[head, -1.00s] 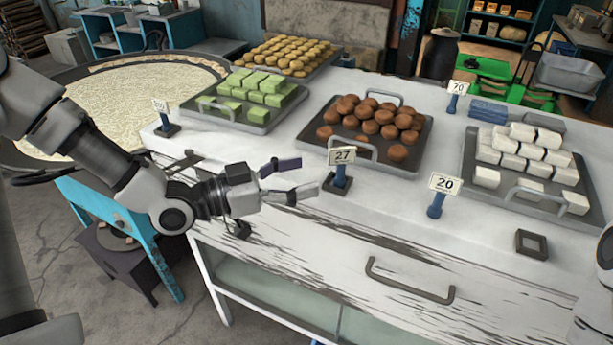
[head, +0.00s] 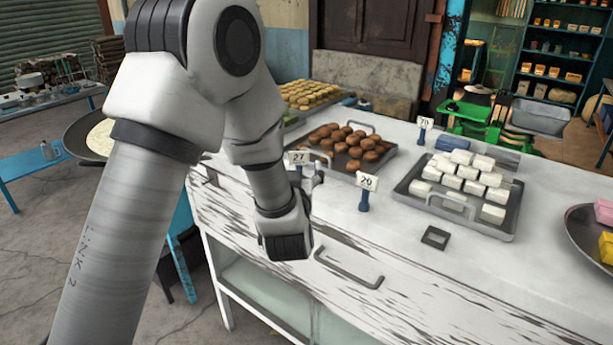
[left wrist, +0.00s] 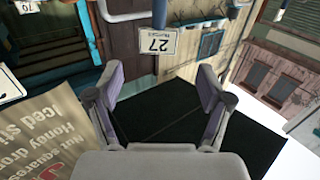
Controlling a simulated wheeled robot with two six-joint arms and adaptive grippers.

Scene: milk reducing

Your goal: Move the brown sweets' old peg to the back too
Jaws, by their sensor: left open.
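The peg with the card "27" (head: 298,158) stands in front of the tray of brown sweets (head: 352,148). My left forearm hides most of its post. My left gripper (head: 314,176) is close beside this peg at the table's front edge, partly hidden by its own wrist. In the left wrist view, my left gripper (left wrist: 158,82) has its two fingers apart with nothing held. The "27" card (left wrist: 158,41) shows just beyond the fingertips, between them in the picture, with its blue post above the card. My right gripper is not in view.
A peg with a "70" card (head: 424,124) stands at the back. A dark square frame (head: 435,237) lies near the front edge. Yellow sweets (head: 310,95) are behind.

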